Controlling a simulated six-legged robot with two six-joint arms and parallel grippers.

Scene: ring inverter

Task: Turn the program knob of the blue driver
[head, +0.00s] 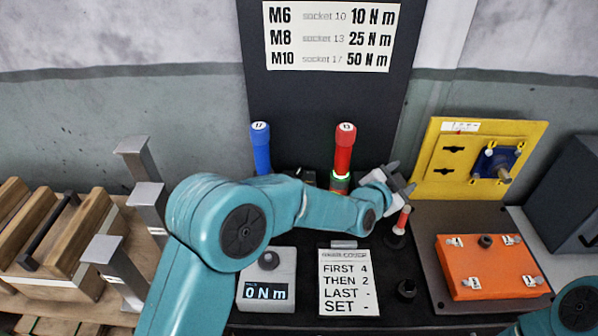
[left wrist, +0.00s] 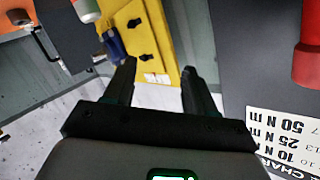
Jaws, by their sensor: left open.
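The blue driver (head: 261,148), marked 17, stands upright at the back, its lower part hidden behind my left arm. The red driver (head: 345,150), marked 13, stands to its right. My left gripper (head: 401,178) is open and empty, right of the red driver and well away from the blue one. In the left wrist view its fingers (left wrist: 162,80) are spread with nothing between them. The red driver (left wrist: 308,55) shows there at the right edge. A grey box with a dark knob (head: 268,261) and a display reading 0 N m stands in front. I see no program knob on the blue driver.
A yellow panel (head: 430,170) with a blue block stands at the back right. An orange plate (head: 487,268) lies in front of it. A small red-tipped tool (head: 402,222) stands under my gripper. Grey posts (head: 148,208) and wooden blocks (head: 45,245) occupy the left.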

